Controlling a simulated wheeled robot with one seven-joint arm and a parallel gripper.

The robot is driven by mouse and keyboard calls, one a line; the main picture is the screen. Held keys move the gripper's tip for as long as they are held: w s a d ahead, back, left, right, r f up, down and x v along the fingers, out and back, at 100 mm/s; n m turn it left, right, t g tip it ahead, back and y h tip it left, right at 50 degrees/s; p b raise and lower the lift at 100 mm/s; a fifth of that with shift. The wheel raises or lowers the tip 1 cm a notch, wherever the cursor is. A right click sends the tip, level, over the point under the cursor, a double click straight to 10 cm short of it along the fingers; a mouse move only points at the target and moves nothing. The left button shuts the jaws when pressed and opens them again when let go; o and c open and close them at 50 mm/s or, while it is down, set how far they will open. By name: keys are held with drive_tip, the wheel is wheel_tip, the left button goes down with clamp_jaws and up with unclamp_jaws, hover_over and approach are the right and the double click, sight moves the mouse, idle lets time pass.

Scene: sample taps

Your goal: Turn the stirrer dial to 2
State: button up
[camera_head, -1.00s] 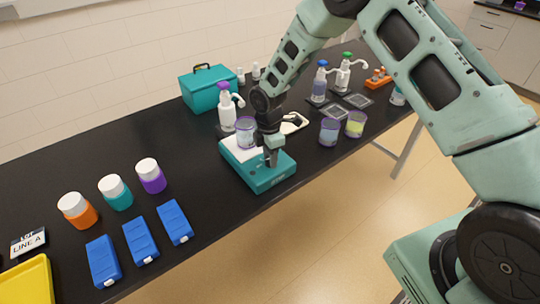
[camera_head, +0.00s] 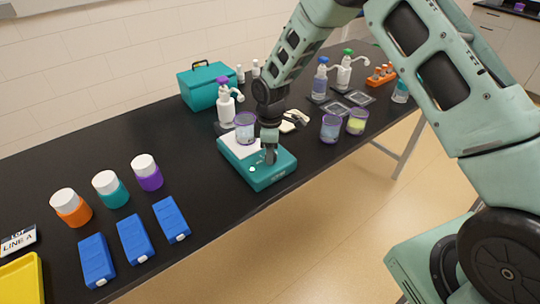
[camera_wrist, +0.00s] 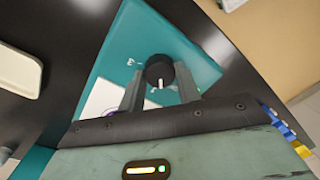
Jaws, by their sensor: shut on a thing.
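The teal stirrer (camera_head: 262,178) sits near the table's front edge, with a white top plate (camera_head: 232,148) and a clear purple-rimmed beaker (camera_head: 245,127) on it. In the wrist view its black dial (camera_wrist: 158,69) stands on the teal face (camera_wrist: 150,35). A white pointer line on the dial points down in the picture, toward my palm. A printed mark that looks like a 3 is left of the dial; other marks are hidden or unreadable. My gripper (camera_wrist: 160,85) is shut on the dial, one finger on each side. In the head view my gripper (camera_head: 270,154) comes down onto the stirrer's front part.
Two beakers (camera_head: 330,128) stand right of the stirrer, and a purple-topped pump bottle (camera_head: 226,105) behind it. A teal case (camera_head: 208,88) is at the back. Capped jars (camera_head: 110,188) and blue boxes (camera_head: 135,240) stand left. Bare black table lies between.

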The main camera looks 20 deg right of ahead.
drive_tip(key=m+b, duration=0.2)
drive_tip(key=m, duration=0.4)
drive_tip(key=m+b, duration=0.1)
drive_tip(key=m, duration=0.4)
drive_tip(key=shift+d+m+t+b, duration=0.1)
drive_tip(key=shift+m+t+b, duration=0.2)
drive_tip(key=shift+m+b, duration=0.1)
idle(0.3)
drive_tip(key=o, duration=1)
drive_tip(key=shift+c, duration=0.2)
wheel_tip(320, 180, up, 18)
drive_tip(key=d+b, duration=0.1)
drive_tip(key=b, duration=0.2)
drive_tip(key=shift+f, duration=0.25)
